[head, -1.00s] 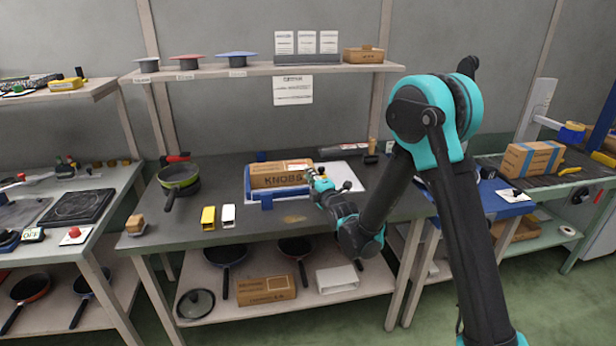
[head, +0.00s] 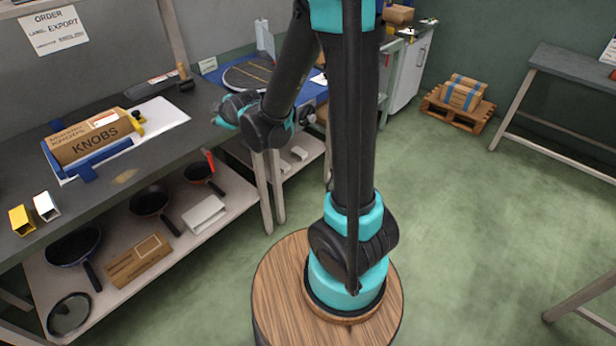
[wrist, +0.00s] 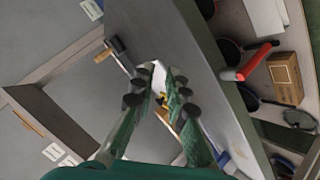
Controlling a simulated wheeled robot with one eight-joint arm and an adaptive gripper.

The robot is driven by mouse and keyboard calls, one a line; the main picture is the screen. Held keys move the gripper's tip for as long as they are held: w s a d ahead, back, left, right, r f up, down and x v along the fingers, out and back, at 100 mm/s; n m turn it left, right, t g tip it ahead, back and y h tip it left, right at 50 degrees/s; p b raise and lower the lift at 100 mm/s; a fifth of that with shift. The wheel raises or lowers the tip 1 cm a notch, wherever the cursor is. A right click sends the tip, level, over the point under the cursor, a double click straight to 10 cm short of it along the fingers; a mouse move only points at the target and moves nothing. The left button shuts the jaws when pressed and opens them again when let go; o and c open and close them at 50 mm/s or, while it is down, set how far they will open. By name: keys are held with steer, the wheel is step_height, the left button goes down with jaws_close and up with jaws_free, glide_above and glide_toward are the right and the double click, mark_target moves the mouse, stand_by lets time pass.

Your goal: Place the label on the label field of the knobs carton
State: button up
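The knobs carton (head: 92,138) is a brown box with "KNOBS" on its front. It sits on a white board (head: 165,117) on the dark table, against a blue stop (head: 105,155). A small white patch with red (head: 104,119) shows on its top face; I cannot tell whether this is the label or the printed field. A yellow-and-black item (head: 138,117) is at its right end. My gripper (head: 222,115) is to the right of the carton, above the table's right end. In the wrist view its fingers (wrist: 157,76) are apart, and I see nothing held between them.
A black tool with a wooden handle (head: 185,78) stands at the table's back. Yellow (head: 21,220) and white (head: 46,206) blocks lie at front left. Pans and a brown box (head: 139,260) are on the lower shelf. A second bench with a round plate (head: 248,74) is beyond my gripper.

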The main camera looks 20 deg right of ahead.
steer(key=s+d+f+m+g+h, duration=0.2)
steer(key=s+d+f+m+g, duration=0.1)
steer(key=s+d+m, duration=0.4)
steer(key=s+d+f+m+g+h, duration=0.2)
steer(key=s+d+f+m, duration=0.3)
steer(key=s+d, duration=0.9)
steer(key=s+m+g, duration=0.1)
steer(key=s+m, duration=0.1)
steer(key=s, duration=0.3)
steer(key=shift+d+g, duration=0.25)
steer(key=shift+g, duration=0.05)
steer(key=shift+w, duration=0.1)
